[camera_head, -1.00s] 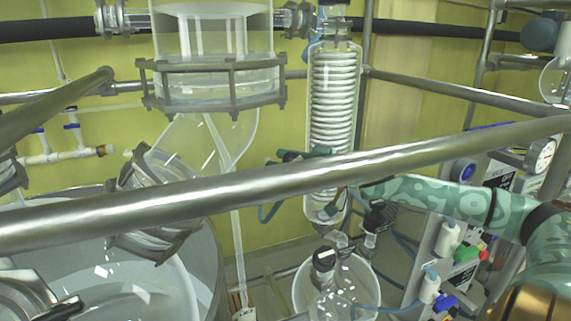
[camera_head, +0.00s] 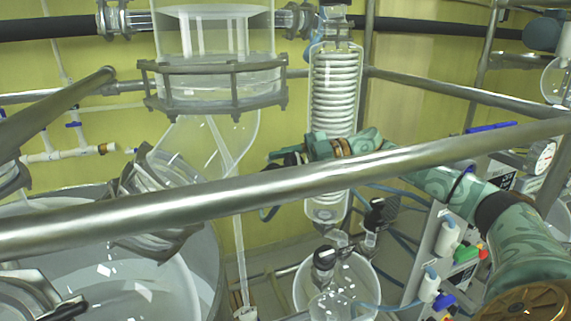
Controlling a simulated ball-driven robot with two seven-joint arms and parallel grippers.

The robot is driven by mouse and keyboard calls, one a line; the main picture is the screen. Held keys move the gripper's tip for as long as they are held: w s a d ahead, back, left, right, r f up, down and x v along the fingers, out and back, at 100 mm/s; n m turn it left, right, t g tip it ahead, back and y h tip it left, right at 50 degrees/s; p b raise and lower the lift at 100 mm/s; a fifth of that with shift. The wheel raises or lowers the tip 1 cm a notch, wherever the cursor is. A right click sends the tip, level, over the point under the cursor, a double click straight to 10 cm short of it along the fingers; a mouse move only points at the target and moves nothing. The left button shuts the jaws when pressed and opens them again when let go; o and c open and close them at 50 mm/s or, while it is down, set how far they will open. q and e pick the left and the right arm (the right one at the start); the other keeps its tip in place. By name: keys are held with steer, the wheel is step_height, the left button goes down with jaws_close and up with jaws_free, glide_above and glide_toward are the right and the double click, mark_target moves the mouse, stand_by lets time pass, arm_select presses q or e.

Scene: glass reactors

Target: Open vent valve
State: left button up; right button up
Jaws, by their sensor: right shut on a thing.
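My right gripper (camera_head: 284,157) is beside the lower left side of the glass coil condenser (camera_head: 333,90), behind the thick steel rail. Its fingers are shut on a small dark part there, which appears to be the vent valve (camera_head: 292,160). The gripper and the rail hide most of this part, so its handle angle cannot be told. My green patterned right arm comes in from the lower right and passes behind the rail. My left gripper is out of view.
The steel rail (camera_head: 250,190) crosses the whole view in front of the condenser. A large glass vessel (camera_head: 100,285) is at lower left, and a round flask (camera_head: 335,290) stands below the condenser. Blue tubes and a control panel with knobs (camera_head: 455,250) are at right.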

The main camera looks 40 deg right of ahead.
steer(key=shift+n+g, duration=0.4)
steer(key=o, duration=1)
